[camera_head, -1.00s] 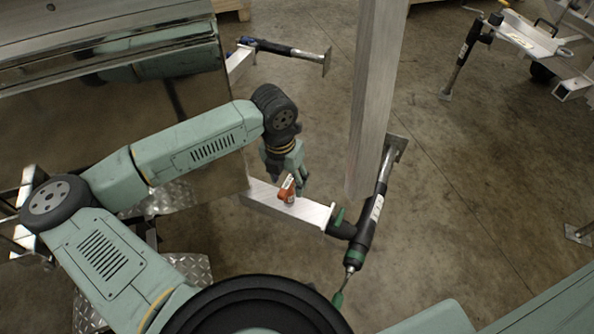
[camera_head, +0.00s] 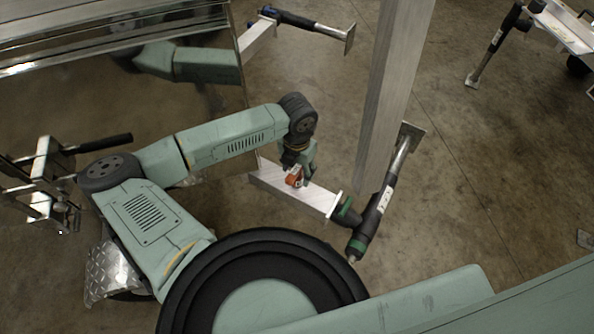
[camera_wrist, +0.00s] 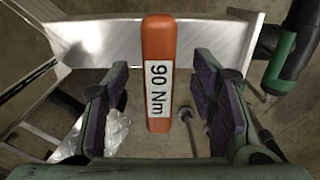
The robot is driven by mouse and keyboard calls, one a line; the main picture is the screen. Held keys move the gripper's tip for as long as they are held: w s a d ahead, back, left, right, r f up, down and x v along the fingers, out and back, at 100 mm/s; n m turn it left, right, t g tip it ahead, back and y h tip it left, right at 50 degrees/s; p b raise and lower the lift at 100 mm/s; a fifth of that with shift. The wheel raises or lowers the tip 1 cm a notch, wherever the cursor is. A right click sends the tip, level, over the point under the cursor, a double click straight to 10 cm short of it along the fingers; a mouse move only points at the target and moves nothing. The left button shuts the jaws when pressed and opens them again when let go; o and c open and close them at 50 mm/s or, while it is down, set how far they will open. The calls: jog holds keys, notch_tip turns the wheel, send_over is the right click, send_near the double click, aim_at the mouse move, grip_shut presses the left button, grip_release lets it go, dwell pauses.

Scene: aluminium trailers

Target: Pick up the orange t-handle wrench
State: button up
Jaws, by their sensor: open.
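The orange wrench (camera_wrist: 158,45) shows in the wrist view as an upright orange bar with a white "90 Nm" label. It stands in front of or on a bright metal beam, and its lower part lies between my open fingers, with a gap on both sides. In the head view the orange wrench (camera_head: 294,178) is small and sits at the metal beam, partly hidden by my gripper. My gripper (camera_wrist: 160,112) is open around the wrench; in the head view my gripper (camera_head: 304,170) is just above the beam. The wrench's T shape cannot be made out.
The metal beam (camera_head: 312,196) ends at a black and green jack leg (camera_head: 366,226) on the right. A tall metal post (camera_head: 393,100) stands behind it. A large shiny trailer box (camera_head: 120,100) is at the left. Open concrete floor lies to the right.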

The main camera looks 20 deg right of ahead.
jog(key=shift+f, duration=1.4)
jog(key=shift+c, duration=0.3)
grip_shut()
jog(key=shift+w, duration=0.1)
